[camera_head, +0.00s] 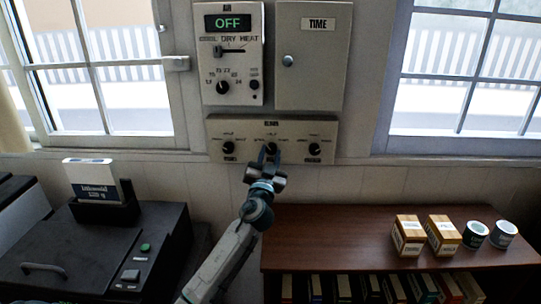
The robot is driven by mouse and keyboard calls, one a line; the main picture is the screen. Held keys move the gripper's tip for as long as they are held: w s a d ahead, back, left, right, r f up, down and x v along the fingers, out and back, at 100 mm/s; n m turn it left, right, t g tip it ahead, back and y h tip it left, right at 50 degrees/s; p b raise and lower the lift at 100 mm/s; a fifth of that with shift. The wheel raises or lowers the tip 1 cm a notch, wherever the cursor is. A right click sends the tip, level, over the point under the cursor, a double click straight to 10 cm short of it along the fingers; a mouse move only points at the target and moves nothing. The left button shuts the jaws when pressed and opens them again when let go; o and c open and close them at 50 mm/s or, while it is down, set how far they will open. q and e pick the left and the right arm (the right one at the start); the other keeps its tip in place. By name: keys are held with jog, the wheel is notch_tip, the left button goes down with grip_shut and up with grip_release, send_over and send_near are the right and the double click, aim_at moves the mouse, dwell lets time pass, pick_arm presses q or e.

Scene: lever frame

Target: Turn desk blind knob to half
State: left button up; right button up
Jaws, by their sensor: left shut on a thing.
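A beige blind panel (260,129) is fixed to the wall below the air control box. It carries three dark round knobs in a row: a left knob (228,149), a middle knob (271,148) and a right knob (315,149). The name labels under the knobs are too small to read surely. My left gripper (270,154) reaches up from below and is shut on the middle knob. Its fingers cover most of that knob and the label under it, so its pointer setting cannot be told. My right gripper is not in view.
Above the panel are an air control box (231,73) reading OFF and a closed TIME box (313,57). Windows flank them. A black machine (85,255) stands lower left. A brown shelf (330,228) at right holds two boxes (409,236) and two cans (475,235).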

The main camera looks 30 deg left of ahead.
pick_arm(q)
jog(key=shift+r+m+h+p, duration=0.15)
jog(key=shift+m+h+p, duration=0.25)
jog(key=shift+m, duration=0.4)
jog(key=m+h+p, duration=0.1)
jog(key=m+p, duration=0.1)
jog(key=m+h+p, duration=0.1)
jog(key=m+p, duration=0.1)
jog(key=m+h+p, duration=0.1)
jog(key=m+p, duration=0.2)
jog(key=shift+s+a+r, duration=0.15)
jog(key=shift+a+r, duration=0.05)
jog(key=shift+r, duration=0.05)
jog(key=shift+f+m+g+h+p, duration=0.2)
jog(key=shift+m+g+h+p, duration=0.1)
jog(key=shift+m+p, duration=0.65)
jog(key=o, duration=1)
jog(key=shift+b+v, duration=2.6)
jog(key=shift+v, duration=2.8)
